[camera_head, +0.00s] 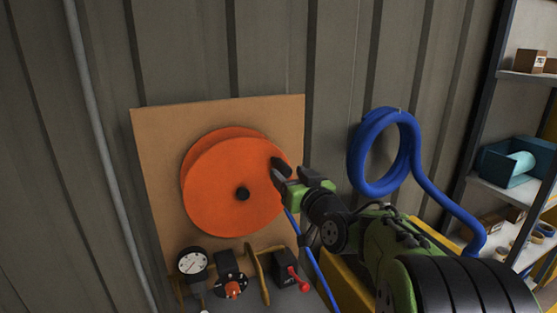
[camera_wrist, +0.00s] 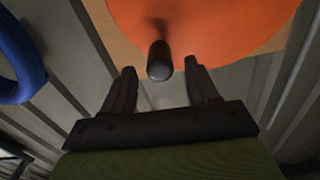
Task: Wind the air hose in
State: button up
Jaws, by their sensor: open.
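An orange hose reel (camera_head: 215,190) with a dark hub (camera_head: 242,194) is mounted on a tan board. A blue hose (camera_head: 318,258) runs down from behind its lower right edge. My gripper (camera_head: 281,178) is at the reel's right edge, its jaws toward the disc. In the wrist view, a dark rounded handle (camera_wrist: 159,62) sticks out from the reel face (camera_wrist: 205,20). It shows between the fingertips of my open gripper (camera_wrist: 160,70), with a visible gap on each side. Whether it sits fully between the fingers in depth I cannot tell. My gripper hides this handle in the head view.
A blue hose coil (camera_head: 356,158) hangs on the wall to the right. Below the reel are a gauge (camera_head: 192,263), an orange-knobbed valve (camera_head: 231,287) and a box with a red lever (camera_head: 290,272). Shelves (camera_head: 500,190) stand at the far right.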

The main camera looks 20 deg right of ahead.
aim_at(280, 166)
jog(key=w+p, duration=0.1)
jog(key=w, duration=0.5)
jog(key=shift+w+r, duration=0.1)
jog(key=shift+c, duration=0.8)
grip_shut()
